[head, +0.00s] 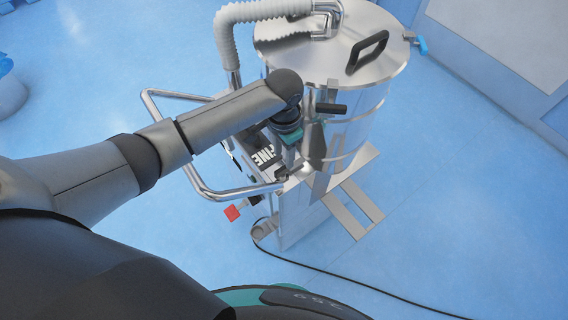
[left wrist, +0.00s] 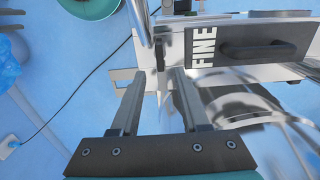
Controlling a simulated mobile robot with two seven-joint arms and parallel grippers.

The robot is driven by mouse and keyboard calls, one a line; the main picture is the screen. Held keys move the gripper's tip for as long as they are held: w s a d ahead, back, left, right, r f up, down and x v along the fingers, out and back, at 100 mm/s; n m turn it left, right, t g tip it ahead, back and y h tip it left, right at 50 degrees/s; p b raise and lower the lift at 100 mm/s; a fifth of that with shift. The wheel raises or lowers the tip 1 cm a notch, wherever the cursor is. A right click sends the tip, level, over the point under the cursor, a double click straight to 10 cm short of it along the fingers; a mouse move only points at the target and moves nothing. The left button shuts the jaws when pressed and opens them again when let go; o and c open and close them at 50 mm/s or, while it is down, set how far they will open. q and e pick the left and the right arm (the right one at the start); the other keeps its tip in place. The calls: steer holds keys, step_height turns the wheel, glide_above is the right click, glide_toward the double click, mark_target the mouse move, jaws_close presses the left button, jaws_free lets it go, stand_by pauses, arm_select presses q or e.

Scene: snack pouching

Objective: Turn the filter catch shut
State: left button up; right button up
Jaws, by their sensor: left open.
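The steel vacuum unit (head: 335,95) stands on the floor in the head view. Its filter front carries a dark panel marked FINE (head: 263,154), which also shows in the left wrist view (left wrist: 206,46) with a black bar handle (left wrist: 262,49). A small dark upright piece (left wrist: 160,55), possibly the filter catch, sits beside the panel's left end. My left gripper (left wrist: 157,78) is open, its fingertips close to that piece. I cannot tell whether they touch it. Nothing is held. In the head view my left arm hides part of the filter front. My right gripper is not in view.
A chrome push rail (head: 200,180) curves around the unit's near left side, close to my left arm. A pale hose (head: 228,40) rises at its top left. A red tag (head: 232,213) hangs low in front. A black cable (head: 345,282) crosses otherwise clear blue floor.

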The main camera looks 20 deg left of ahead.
mark_target(284, 167)
arm_select(q)
step_height(284, 167, down, 5)
steer(key=shift+f+b, duration=0.15)
steer(key=shift+b, duration=0.3)
jaws_close()
stand_by(1.2)
